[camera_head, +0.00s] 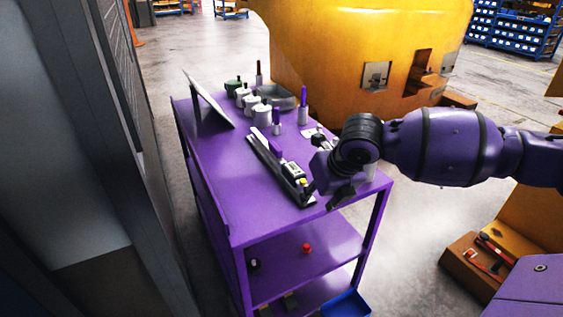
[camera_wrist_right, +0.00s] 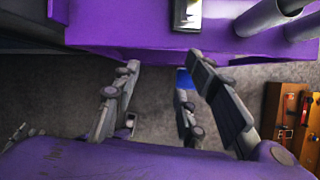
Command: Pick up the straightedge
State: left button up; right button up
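A long dark bar (camera_head: 272,164), which looks like the straightedge, lies on the top of the purple cart (camera_head: 232,205). Its near end reaches toward the cart's front right edge, and a small white and black item and a yellow spot show along it. My right gripper (camera_head: 325,197) is just right of that near end, by the cart's edge. In the right wrist view its fingers (camera_wrist_right: 165,66) are spread with nothing between them; beyond them is floor. A dark, light-faced piece (camera_wrist_right: 187,14) shows on the purple top there; I cannot tell what it is. My left gripper is out of view.
Grey-white weights (camera_head: 262,116), purple-handled upright pieces (camera_head: 303,106), a grey tray (camera_head: 277,97) and a tilted panel (camera_head: 211,100) crowd the cart's back. A yellow machine (camera_head: 350,40) stands behind. A grey cabinet is at left. The cart's front left top is clear.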

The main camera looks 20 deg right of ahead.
aim_at(292, 174)
jog(key=i, duration=0.95)
